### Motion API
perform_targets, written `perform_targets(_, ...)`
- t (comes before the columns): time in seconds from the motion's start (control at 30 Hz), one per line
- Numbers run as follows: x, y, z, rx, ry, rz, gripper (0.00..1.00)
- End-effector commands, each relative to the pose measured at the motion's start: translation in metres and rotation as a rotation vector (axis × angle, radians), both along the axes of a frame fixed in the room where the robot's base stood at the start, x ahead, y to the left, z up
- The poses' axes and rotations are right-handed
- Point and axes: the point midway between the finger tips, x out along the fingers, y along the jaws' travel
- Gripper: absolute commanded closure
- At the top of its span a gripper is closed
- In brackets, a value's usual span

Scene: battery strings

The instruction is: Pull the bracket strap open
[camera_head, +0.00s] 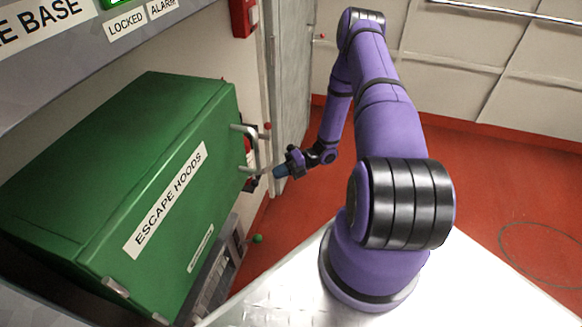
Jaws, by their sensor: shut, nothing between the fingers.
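My gripper (264,175) is at the end of my purple arm, just right of the green cabinet's front edge. It is small and far off in the picture. Its fingers are shut with nothing held, and they point left toward the wall. A red and white object (249,152), perhaps an extinguisher in its bracket, shows by the wall just above and left of the fingertips. The cabinet and its handle hide most of it. I cannot make out the bracket strap clearly, nor whether the fingertips touch anything.
The green cabinet (120,165) marked ESCAPE HOODS fills the left, with a metal handle (243,130) sticking out near my gripper. A red wall box (243,17) and a grey door (291,70) stand behind. The red floor (490,185) at right is mostly clear.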

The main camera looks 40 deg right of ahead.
Motion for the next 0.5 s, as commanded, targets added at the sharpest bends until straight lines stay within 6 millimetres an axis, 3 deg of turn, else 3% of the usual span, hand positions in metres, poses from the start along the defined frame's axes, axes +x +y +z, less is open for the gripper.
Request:
perform_targets(0.2,0.009,0.033,-0.007,0.001,0.001,0.002,1.00)
perform_targets(0.5,0.015,0.049,-0.010,0.000,-0.001,0.000,1.00)
